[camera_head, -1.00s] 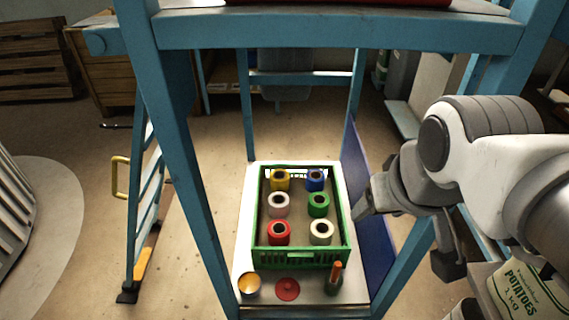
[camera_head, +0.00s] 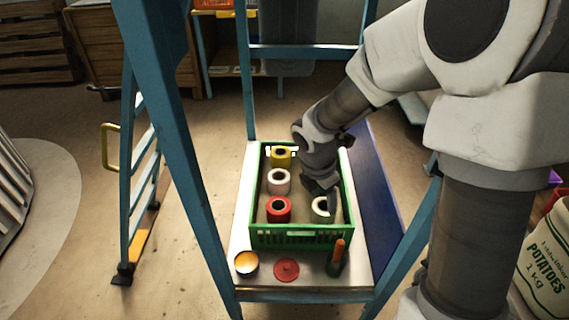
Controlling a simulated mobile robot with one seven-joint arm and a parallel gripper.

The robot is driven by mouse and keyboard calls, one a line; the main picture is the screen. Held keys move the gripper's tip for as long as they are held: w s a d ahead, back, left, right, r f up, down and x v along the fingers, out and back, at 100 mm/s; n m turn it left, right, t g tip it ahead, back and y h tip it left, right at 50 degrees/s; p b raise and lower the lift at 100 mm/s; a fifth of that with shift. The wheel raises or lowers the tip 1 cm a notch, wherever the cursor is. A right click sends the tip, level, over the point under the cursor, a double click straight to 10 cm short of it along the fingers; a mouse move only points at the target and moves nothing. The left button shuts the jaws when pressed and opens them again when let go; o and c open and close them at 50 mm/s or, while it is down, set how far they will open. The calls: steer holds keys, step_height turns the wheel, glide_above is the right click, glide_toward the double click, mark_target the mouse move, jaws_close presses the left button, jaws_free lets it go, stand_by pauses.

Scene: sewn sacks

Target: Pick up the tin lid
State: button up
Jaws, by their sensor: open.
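The tin lid, a flat red disc with a small raised middle (camera_head: 286,270), lies on the pale shelf (camera_head: 262,292) in front of the green crate. Left of it stands a small open tin (camera_head: 246,264) with orange-yellow contents. To its right stands a small dark green thing with an orange upright part (camera_head: 337,258). My gripper (camera_head: 324,198) points down over the right side of the crate, near the white spool, behind and to the right of the lid. It is open and does not touch the lid. My arm hides the blue and green spools.
The green crate (camera_head: 300,238) holds yellow (camera_head: 281,153), pinkish-white (camera_head: 278,175), red (camera_head: 278,205) and white spools (camera_head: 319,209). Blue frame posts (camera_head: 185,150) rise beside the shelf. A potato sack (camera_head: 545,265) stands at the right. A stepladder (camera_head: 137,180) stands left.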

steer(key=a+f+n+g+y, duration=0.1)
steer(key=a+f+n, duration=0.3)
steer(key=f+n, duration=0.3)
steer(key=a+f+n+g+y, duration=0.1)
steer(key=a+f+n, duration=0.3)
steer(key=f, duration=0.5)
steer(key=b, duration=0.5)
glide_above(287, 266)
steer(key=f, duration=1.2)
steer(key=shift+s, duration=0.2)
steer(key=shift+w+f+b, duration=0.15)
steer(key=shift+f+b, duration=1.5)
steer(key=shift+f, duration=1.25)
steer(key=shift+r, duration=0.1)
jaws_close()
